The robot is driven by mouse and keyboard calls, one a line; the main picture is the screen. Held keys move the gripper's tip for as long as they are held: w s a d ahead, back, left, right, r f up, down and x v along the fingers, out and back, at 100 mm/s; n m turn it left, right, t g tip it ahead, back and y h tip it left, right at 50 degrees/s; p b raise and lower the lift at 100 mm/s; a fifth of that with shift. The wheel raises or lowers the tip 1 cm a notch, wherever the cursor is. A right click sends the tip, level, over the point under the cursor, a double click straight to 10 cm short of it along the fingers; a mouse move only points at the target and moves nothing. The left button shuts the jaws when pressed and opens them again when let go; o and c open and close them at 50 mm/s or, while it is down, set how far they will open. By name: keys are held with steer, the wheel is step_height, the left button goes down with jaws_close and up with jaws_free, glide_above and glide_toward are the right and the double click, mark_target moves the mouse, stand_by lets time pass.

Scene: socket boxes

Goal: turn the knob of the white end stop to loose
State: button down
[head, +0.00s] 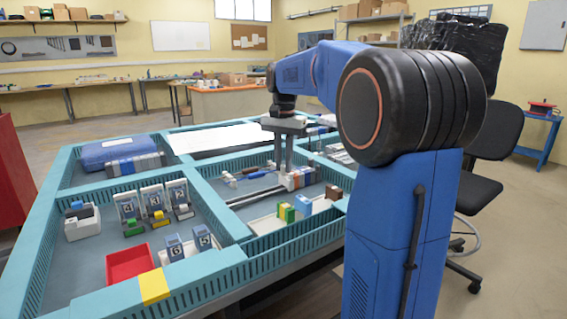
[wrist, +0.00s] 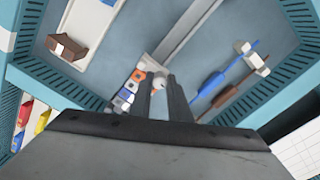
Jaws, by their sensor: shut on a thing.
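The white end stop (wrist: 158,83) is between the two fingers of my gripper (wrist: 160,95) in the wrist view, at the near end of the grey rail (wrist: 184,33). The fingers are shut on its knob, and only a pale rounded top shows between them. My gripper (head: 284,171) points straight down over the same spot in the head view. The fingers hide most of the end stop, and I cannot read the knob's setting.
A row of coloured modules (wrist: 125,94) sits close beside the fingers. Blue and brown screwdriver-like tools (wrist: 212,86) lie on the other side. A brown block (wrist: 68,47) stands on a white strip. Teal slatted walls (head: 275,240) surround the compartment.

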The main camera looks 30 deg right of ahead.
steer(key=n, duration=0.5)
steer(key=shift+n, duration=0.3)
steer(key=n, duration=1.3)
steer(key=shift+d+n, duration=0.1)
steer(key=shift+n, duration=0.3)
steer(key=c, duration=1.7)
jaws_free()
steer(key=shift+o, duration=0.2)
